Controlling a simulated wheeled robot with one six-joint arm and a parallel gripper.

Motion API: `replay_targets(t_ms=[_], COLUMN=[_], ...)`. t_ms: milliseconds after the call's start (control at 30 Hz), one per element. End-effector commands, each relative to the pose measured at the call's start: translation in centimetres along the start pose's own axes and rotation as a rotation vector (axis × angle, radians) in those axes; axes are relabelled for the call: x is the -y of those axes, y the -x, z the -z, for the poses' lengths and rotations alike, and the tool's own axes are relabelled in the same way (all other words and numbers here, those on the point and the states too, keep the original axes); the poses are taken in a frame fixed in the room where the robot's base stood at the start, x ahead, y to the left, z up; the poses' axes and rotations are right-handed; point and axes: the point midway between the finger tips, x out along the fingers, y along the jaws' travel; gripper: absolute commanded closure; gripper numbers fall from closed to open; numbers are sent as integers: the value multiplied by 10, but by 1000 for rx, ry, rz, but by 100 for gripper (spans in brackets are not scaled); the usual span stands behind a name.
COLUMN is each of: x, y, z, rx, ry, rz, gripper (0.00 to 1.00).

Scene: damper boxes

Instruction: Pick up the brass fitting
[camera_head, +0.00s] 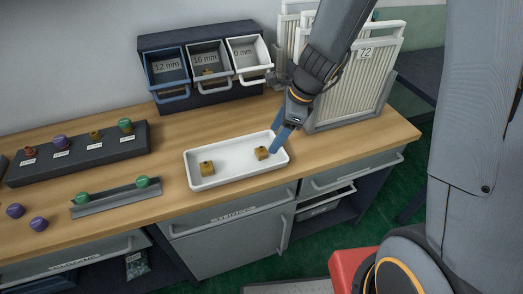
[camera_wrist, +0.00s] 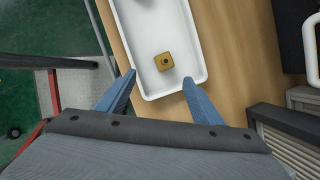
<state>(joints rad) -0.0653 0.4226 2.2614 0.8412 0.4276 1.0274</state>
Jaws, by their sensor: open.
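Two brass fittings lie apart in a white tray (camera_head: 232,178) on the wooden bench. The left brass fitting (camera_head: 207,168) is near the tray's left end. The right brass fitting (camera_head: 262,153) is near its right end, close beside my gripper (camera_head: 275,148). My gripper has blue fingers and is open and empty over the tray's right end. In the wrist view one brass fitting (camera_wrist: 164,61) with a dark hole on top lies in the tray (camera_wrist: 190,30), ahead of and between the spread fingers (camera_wrist: 158,85). The other fitting is not seen there.
Bins labelled 12 mm (camera_head: 170,82) and 16 mm (camera_head: 208,75), plus a white bin (camera_head: 249,58), stand behind the tray. White-framed filter panels (camera_head: 355,88) stand right of the arm. A dark rack (camera_head: 80,150) and a grey rail (camera_head: 112,198) with green knobs lie left.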

Motion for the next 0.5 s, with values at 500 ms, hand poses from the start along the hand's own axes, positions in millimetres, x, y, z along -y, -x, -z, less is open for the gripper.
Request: replay_targets(t_ms=[500], x=[14], y=[-48], z=[-13], rx=[39], ry=[-263], rz=[11], gripper=[40])
